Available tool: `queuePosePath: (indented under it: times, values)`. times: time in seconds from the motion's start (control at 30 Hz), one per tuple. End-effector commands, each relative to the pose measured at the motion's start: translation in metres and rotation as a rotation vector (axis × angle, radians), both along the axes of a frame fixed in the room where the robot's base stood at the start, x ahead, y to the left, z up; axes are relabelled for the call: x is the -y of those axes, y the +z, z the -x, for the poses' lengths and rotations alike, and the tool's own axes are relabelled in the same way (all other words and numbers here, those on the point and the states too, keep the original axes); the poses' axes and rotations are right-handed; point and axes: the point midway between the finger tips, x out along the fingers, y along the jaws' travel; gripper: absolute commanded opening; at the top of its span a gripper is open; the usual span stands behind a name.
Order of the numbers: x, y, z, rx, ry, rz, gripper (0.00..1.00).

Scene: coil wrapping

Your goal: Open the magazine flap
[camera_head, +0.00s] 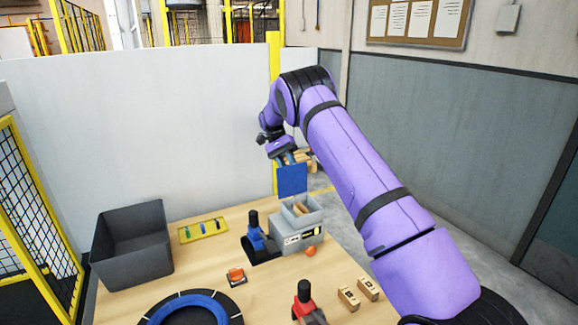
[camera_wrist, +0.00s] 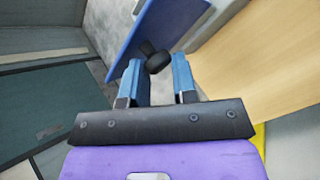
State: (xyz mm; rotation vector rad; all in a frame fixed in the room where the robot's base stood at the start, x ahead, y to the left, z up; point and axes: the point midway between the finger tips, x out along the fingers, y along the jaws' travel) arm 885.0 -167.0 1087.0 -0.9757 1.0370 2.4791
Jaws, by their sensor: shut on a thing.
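The magazine (camera_head: 283,243) is a grey box with an open-topped bin, standing toward the back right of the table. Its flap (camera_head: 292,181) is a blue panel that stands up above the box, and the inside of the bin shows below it. My gripper (camera_head: 288,160) is at the top edge of the flap. In the wrist view, my gripper's blue fingers (camera_wrist: 157,68) are shut on a black knob (camera_wrist: 158,61) on the blue flap (camera_wrist: 150,28). The flap's hinge cannot be made out.
A blue-and-black device (camera_head: 257,242) stands left of the magazine. An orange ball (camera_head: 310,252) lies in front of it. A dark grey crate (camera_head: 132,248), a yellow tray (camera_head: 203,230), a round blue-rimmed fixture (camera_head: 190,308) and a red-and-black tool (camera_head: 304,300) occupy the table.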

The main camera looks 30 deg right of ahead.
Motion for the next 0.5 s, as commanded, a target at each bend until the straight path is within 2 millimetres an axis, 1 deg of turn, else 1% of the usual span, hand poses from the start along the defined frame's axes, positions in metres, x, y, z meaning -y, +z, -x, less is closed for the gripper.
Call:
queuePosePath:
  times: [0.03,0.27,0.3,0.4,0.5]
  values:
    - [-0.0098,-0.0145,0.0019,-0.016,0.005,-0.016,0.00]
    - [-0.0098,-0.0145,0.0019,-0.016,0.005,-0.015,0.00]
    - [-0.0099,-0.0146,0.0020,-0.016,0.005,-0.016,0.33]
    - [-0.0093,-0.0145,0.0020,-0.017,0.004,-0.015,0.52]
    - [-0.0076,-0.0145,0.0022,-0.017,0.003,-0.014,0.52]
